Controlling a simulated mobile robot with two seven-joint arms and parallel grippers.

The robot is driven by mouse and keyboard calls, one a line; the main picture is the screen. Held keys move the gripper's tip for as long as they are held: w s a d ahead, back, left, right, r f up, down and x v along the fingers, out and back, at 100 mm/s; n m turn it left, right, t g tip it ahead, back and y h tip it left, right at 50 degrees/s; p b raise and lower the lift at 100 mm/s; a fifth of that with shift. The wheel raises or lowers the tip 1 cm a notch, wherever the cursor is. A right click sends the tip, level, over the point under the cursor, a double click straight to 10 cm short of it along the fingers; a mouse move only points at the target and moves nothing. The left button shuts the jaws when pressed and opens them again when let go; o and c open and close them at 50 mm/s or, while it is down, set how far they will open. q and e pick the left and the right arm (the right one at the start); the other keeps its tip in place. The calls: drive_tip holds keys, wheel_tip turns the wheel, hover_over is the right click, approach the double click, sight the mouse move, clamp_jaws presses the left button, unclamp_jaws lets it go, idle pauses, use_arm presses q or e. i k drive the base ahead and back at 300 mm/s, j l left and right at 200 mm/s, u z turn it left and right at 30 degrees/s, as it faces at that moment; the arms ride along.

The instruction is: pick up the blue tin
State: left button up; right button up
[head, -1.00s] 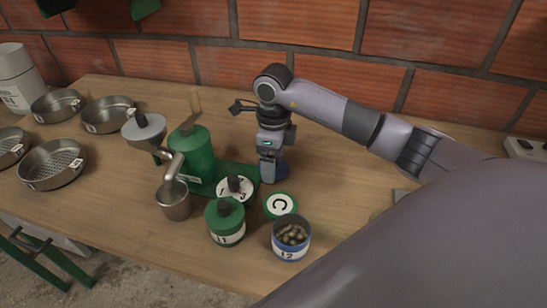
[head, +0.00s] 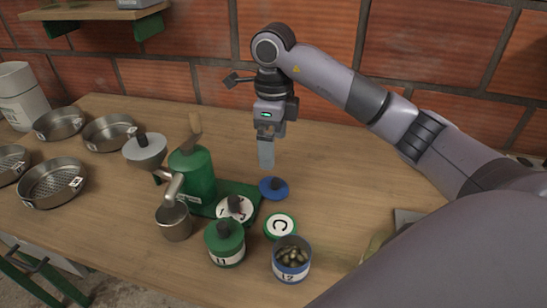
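The blue tin (head: 291,260) stands upright and uncovered at the front middle of the table in the head view. It has a blue rim and a pale label reading like "L2" or "12", and it holds greenish-brown beans. A blue lid with a dark knob (head: 273,188) lies on the table behind it. My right gripper (head: 266,165) points down above and behind the blue lid, apart from it and well away from the tin. Its fingers show nearly edge-on, so their opening is unclear. My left gripper is not in view.
A green tin (head: 226,247) stands left of the blue tin, and a green-rimmed "C" disc (head: 280,226) lies just behind. The green pulper (head: 193,174) and a metal cup (head: 174,222) stand further left, with several metal pans (head: 54,184) beyond. The table right of the lid is clear.

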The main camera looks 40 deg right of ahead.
sight(292, 254)
drive_tip(key=k+j, duration=0.8)
